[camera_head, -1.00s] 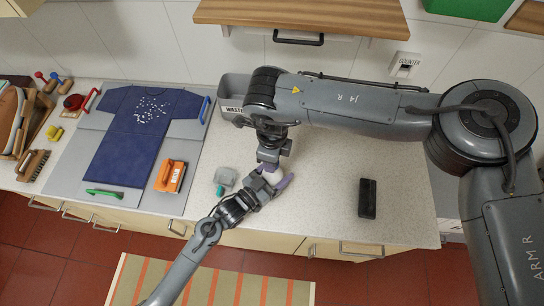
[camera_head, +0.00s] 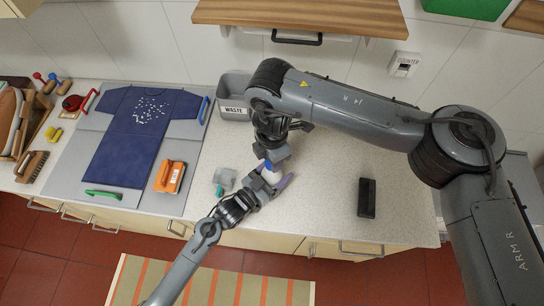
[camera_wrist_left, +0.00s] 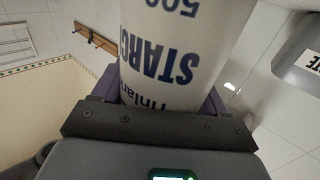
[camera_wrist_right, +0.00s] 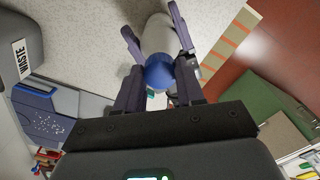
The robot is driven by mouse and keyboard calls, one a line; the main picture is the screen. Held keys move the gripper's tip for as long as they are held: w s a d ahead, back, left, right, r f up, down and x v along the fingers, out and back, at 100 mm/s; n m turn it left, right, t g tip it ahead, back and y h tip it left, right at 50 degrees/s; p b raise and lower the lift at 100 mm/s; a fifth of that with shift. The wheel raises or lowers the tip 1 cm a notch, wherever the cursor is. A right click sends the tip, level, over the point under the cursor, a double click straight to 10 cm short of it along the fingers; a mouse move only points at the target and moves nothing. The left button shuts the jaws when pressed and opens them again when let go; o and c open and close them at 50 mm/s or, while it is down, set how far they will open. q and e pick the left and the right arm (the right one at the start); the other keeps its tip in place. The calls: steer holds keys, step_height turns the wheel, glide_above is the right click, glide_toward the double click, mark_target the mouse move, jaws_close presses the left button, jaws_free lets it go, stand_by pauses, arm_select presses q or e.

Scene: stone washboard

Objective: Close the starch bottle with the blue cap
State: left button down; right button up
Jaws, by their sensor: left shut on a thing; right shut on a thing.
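The white starch bottle (camera_head: 270,177) is held above the counter. It fills the top of the left wrist view (camera_wrist_left: 178,50), with blue "STARCH" lettering. My left gripper (camera_head: 275,183) is shut around the bottle's body. The blue cap (camera_wrist_right: 160,72) is between the fingers of my right gripper (camera_wrist_right: 162,76), which is shut on it. The cap lies over the bottle's top end in the right wrist view, in line with it. I cannot tell whether it is seated on the neck. In the head view my right gripper (camera_head: 269,157) is directly above the bottle.
A grey waste bin (camera_head: 234,107) stands behind to the left. A translucent spray-like container (camera_head: 224,179) is left of the bottle. A black block (camera_head: 367,198) lies right. The counter between is clear.

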steer(key=m, duration=0.6)
steer(key=shift+m, duration=0.4)
steer(key=m, duration=1.6)
steer(key=o, duration=1.1)
steer(key=shift+s, duration=0.1)
step_height(320, 180, up, 12)
